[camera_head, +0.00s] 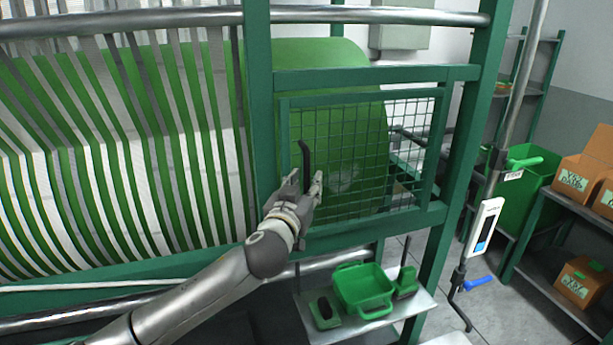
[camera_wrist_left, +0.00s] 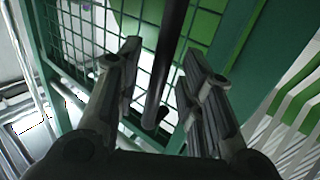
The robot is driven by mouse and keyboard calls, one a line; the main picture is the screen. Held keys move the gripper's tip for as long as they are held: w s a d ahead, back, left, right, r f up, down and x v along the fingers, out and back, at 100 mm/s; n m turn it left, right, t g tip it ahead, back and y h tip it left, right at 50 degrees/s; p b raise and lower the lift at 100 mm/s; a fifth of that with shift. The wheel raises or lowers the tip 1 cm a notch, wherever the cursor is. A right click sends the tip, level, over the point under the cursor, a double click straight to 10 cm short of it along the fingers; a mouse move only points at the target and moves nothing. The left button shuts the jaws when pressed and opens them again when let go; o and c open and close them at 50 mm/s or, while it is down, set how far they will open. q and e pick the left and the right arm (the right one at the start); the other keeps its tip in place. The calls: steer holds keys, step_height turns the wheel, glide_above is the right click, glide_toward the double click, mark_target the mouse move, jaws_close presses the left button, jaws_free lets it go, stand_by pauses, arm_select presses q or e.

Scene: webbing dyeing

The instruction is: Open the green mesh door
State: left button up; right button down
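The green mesh door (camera_head: 345,155) sits in the green machine frame and looks closed, its frame flush with the posts around it. A black bar handle (camera_head: 305,156) stands near its left edge. My left gripper (camera_head: 306,181) is at the lower part of this handle, with one finger on each side. In the left wrist view, the handle (camera_wrist_left: 168,60) runs between the two spread fingers of the gripper (camera_wrist_left: 163,58), with gaps visible beside it. The mesh (camera_wrist_left: 95,35) lies behind. My right gripper is in neither view.
Green and white webbing strips (camera_head: 120,150) fill the left. A metal shelf (camera_head: 345,322) below the door holds a green tray (camera_head: 363,288). A pole with a white control box (camera_head: 484,226) stands right of the door. Farther right are a green bin (camera_head: 530,190) and cardboard boxes (camera_head: 575,180).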

arm_select(q)
steer(key=shift+w+d, duration=0.2)
steer(key=shift+w, duration=0.5)
jaws_close()
